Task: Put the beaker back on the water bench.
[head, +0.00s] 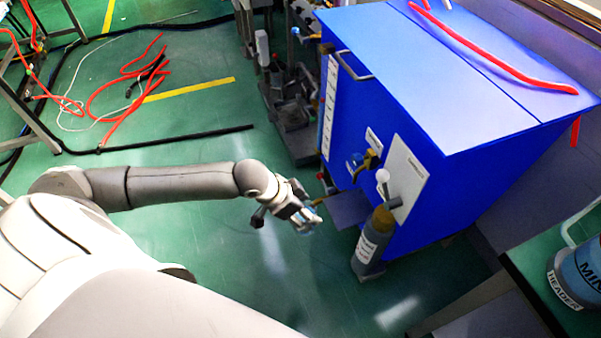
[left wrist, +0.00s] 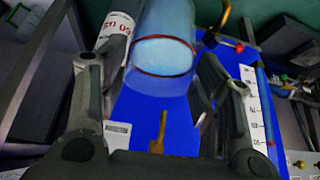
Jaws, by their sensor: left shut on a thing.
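My left gripper (head: 308,219) is shut on the beaker, in front of the blue water bench (head: 450,150). In the left wrist view the beaker (left wrist: 163,55) is a clear cylinder with pale blue contents and a dark red ring, held between the two fingers (left wrist: 160,85). In the head view the beaker is too small and covered by the fingers to make out. The bench's blue face (left wrist: 185,110) lies behind it in the wrist view. A small dark shelf (head: 350,209) juts from the bench just right of the gripper. My right gripper is not in view.
A grey labelled bottle (head: 370,248) stands against the bench front, close to the gripper. Taps (head: 368,160) stick out above the shelf. A drum (head: 578,262) sits on the green table at right. Red hoses (head: 125,85) lie on the floor. The floor below the arm is clear.

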